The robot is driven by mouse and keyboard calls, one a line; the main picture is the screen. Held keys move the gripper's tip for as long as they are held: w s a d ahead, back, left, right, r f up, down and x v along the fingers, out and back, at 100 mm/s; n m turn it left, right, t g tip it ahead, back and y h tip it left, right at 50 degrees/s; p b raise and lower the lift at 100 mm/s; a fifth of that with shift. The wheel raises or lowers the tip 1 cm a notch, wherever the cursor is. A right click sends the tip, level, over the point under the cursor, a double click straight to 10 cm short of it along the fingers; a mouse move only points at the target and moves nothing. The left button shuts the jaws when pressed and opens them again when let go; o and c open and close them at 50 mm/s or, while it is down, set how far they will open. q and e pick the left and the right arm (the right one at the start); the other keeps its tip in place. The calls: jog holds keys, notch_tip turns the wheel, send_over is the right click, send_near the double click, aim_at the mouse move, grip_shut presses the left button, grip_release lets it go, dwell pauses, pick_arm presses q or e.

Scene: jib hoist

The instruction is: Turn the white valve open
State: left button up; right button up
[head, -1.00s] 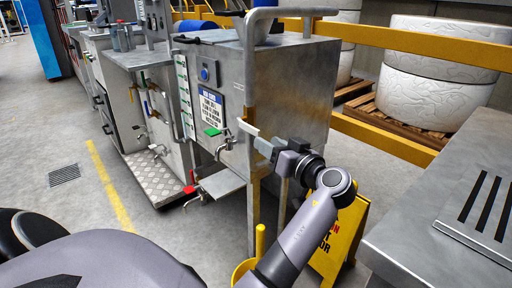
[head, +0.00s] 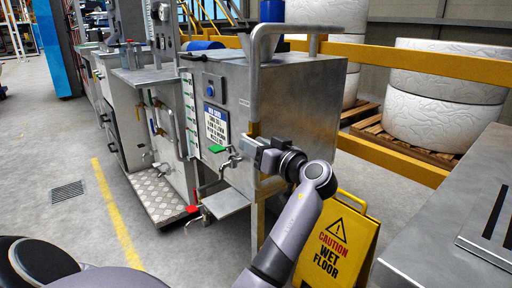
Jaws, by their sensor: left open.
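My left gripper (head: 250,149) is open in front of the steel cabinet's (head: 287,108) front face, close to its right front edge. Its fingers are small here and point left, toward a metal tap (head: 230,162) that sticks out of the cabinet. No white valve handle shows clearly; the gripper covers the spot just right of the tap. I cannot tell whether the fingers touch or surround anything. A green handle (head: 217,149) sits just left of the tap, and a red handle (head: 191,209) is lower down. My right gripper is not in view.
A yellow wet floor sign (head: 338,243) stands right of my left arm. A steel table (head: 455,220) fills the right side. A small shelf (head: 222,203) juts out below the tap. A yellow rail (head: 430,61) runs behind. The floor at left is clear.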

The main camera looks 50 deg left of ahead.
pick_arm(q)
grip_shut()
